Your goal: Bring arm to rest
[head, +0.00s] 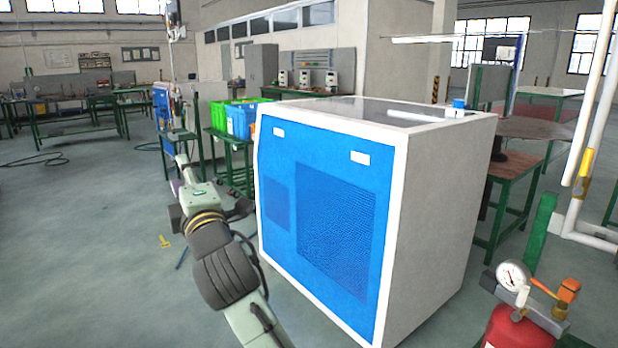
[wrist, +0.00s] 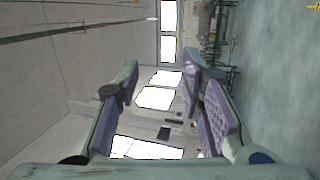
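My gripper (wrist: 160,70) shows in the wrist view with its two purple-padded fingers apart. Nothing is held between them; the background shows through the gap. In the head view my arm reaches forward from the bottom, left of the blue and white generator cabinet (head: 330,210). The arm is raised clear of the floor. The gripper's fingers are too small to make out in the head view. The cabinet stands upright, its blue front with a mesh panel facing left. A small blue part (head: 459,104) sits on its top at the right rear.
A red cylinder (head: 517,330) with a gauge (head: 512,275) stands at the lower right. Behind the arm, green and blue crates (head: 240,121) rest on a green table. A round table (head: 525,129) is right of the cabinet. Open floor (head: 80,250) lies to the left.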

